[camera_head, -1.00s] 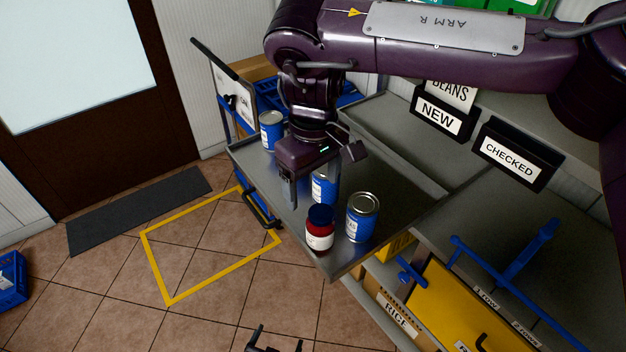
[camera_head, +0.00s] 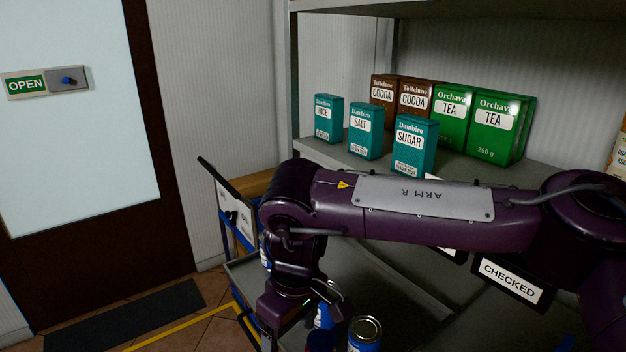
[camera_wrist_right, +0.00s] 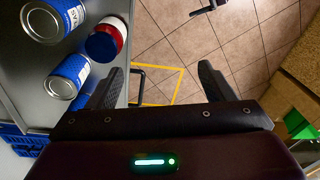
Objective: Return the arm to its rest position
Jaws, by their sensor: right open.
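My right arm (camera_head: 420,208) crosses the head view, its forearm above the grey metal counter (camera_head: 365,275). In the right wrist view my right gripper (camera_wrist_right: 160,82) is open, with nothing between its fingers. Two blue cans (camera_wrist_right: 52,20) (camera_wrist_right: 68,76) and a red jar with a dark blue lid (camera_wrist_right: 106,40) stand beside the left finger, apart from it as far as I can tell. In the head view the gripper's lower part is cut off by the bottom edge. A dark part at the wrist view's top edge may be my left gripper; its jaws are unclear.
Behind the arm, a shelf (camera_head: 465,170) holds teal boxes (camera_head: 414,146), brown cocoa boxes and green tea boxes (camera_head: 498,128). A CHECKED sign (camera_head: 512,278) hangs below it. The door (camera_head: 85,130) is at left. Tiled floor with a yellow outline (camera_wrist_right: 150,100) lies below the gripper.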

